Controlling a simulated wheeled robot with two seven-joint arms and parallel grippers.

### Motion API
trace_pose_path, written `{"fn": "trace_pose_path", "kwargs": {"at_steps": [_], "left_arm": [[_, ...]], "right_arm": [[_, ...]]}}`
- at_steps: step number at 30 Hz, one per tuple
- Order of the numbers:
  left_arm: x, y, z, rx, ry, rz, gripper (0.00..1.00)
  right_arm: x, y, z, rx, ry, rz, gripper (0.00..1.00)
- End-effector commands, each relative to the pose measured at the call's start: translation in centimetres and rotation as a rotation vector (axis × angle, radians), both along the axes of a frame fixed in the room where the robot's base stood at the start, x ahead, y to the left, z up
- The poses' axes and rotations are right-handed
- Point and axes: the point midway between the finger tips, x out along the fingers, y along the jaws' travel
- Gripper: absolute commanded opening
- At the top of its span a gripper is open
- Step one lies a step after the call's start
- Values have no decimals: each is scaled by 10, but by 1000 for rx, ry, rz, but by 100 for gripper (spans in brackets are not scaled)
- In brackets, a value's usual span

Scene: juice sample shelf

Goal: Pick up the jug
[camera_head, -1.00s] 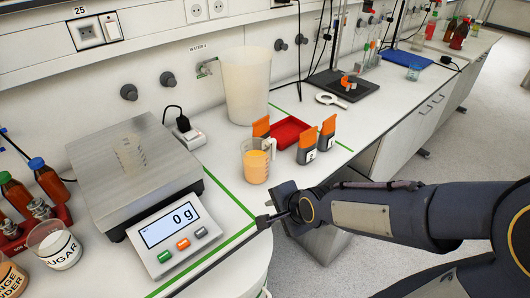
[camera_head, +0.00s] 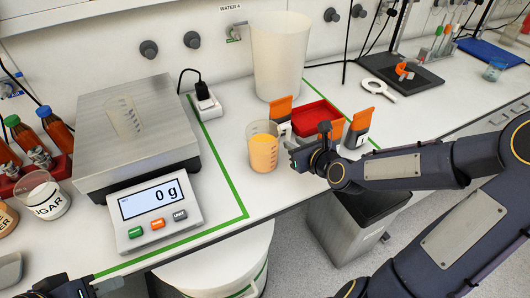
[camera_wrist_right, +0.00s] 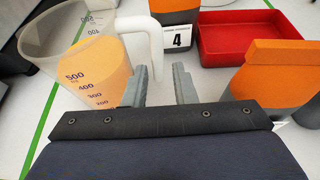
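The jug (camera_head: 263,152) is a clear measuring jug partly filled with orange liquid. It stands upright on the white bench, right of the scale. In the right wrist view the jug (camera_wrist_right: 88,75) is at the left, and its pale handle (camera_wrist_right: 153,35) reaches down between the fingertips. My right gripper (camera_head: 298,152) is at the handle side of the jug. In the wrist view my right gripper (camera_wrist_right: 160,85) is open, with a gap between the handle and the right finger. My left gripper (camera_head: 103,287) shows only partly at the bottom left edge; its fingers are unclear.
A scale (camera_head: 155,207) reading 0 g stands left, with a clear beaker (camera_head: 124,116) on its plate. A red tray (camera_head: 317,115) and orange-topped packets (camera_head: 357,128) stand close behind my right gripper. A large white container (camera_head: 279,55) is behind the jug. Bottles stand far left.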

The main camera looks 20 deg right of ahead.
Motion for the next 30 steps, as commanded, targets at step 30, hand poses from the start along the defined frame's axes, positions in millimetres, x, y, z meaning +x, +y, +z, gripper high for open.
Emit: {"fn": "trace_pose_path", "kwargs": {"at_steps": [30], "left_arm": [[0, 0, -6, 0, 0, 0, 36]], "right_arm": [[40, 8, -18, -3, 2, 1, 0]]}}
